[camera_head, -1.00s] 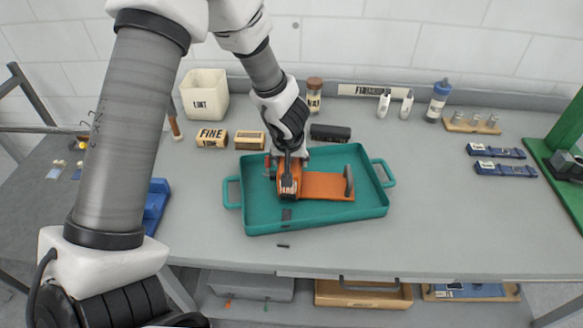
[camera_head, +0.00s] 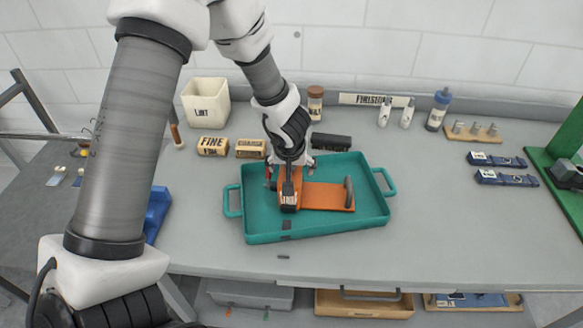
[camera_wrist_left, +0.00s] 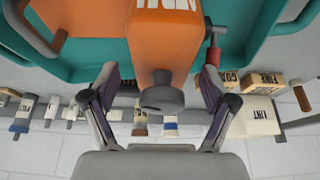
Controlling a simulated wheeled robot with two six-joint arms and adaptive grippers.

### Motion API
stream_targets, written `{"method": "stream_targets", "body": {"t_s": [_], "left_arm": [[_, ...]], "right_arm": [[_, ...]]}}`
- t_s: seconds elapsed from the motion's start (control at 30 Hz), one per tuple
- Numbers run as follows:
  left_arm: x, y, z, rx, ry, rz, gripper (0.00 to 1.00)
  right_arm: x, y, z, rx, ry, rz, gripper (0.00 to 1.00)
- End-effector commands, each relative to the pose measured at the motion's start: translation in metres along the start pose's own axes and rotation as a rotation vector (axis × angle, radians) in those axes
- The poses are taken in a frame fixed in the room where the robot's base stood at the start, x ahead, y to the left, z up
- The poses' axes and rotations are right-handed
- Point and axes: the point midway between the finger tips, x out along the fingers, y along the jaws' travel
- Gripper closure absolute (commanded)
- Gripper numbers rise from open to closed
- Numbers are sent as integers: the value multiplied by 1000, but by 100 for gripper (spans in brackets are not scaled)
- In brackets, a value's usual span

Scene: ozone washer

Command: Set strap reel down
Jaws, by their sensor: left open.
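The strap reel (camera_head: 328,197), as I take the orange piece with a label and a dark upright handle, lies in the teal tray (camera_head: 365,216). My left gripper (camera_head: 288,172) is over its labelled left end. In the left wrist view the labelled orange body (camera_wrist_left: 165,40) and its grey round knob sit between the spread fingers of my open left gripper (camera_wrist_left: 160,82). A gap shows on both sides of the knob. The reel's underside is hidden, but it appears to rest on the tray floor. My right gripper is not in view.
Behind the tray stand a cream bin (camera_head: 206,103), two labelled blocks, a brown jar (camera_head: 315,103) and a black case (camera_head: 331,142). Bottles and blue tools (camera_head: 497,161) are to the right. A blue item (camera_head: 157,212) is left of the tray.

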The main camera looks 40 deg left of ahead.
Motion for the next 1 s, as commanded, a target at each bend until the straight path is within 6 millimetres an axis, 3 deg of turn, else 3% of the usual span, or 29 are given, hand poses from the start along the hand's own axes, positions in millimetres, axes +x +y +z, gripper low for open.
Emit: {"method": "stream_targets", "body": {"t_s": [0.2, 0.4, 0.53, 1.0], "left_arm": [[-63, 0, -3, 1, 3, 1, 15], [-104, 0, -2, 1, 2, 0, 15], [-112, 0, -1, 0, 1, 0, 15], [-111, 0, 0, 0, 1, 0, 15]], "right_arm": [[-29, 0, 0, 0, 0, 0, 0], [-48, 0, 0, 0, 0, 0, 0], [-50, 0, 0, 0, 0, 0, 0], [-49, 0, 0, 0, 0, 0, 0]]}}
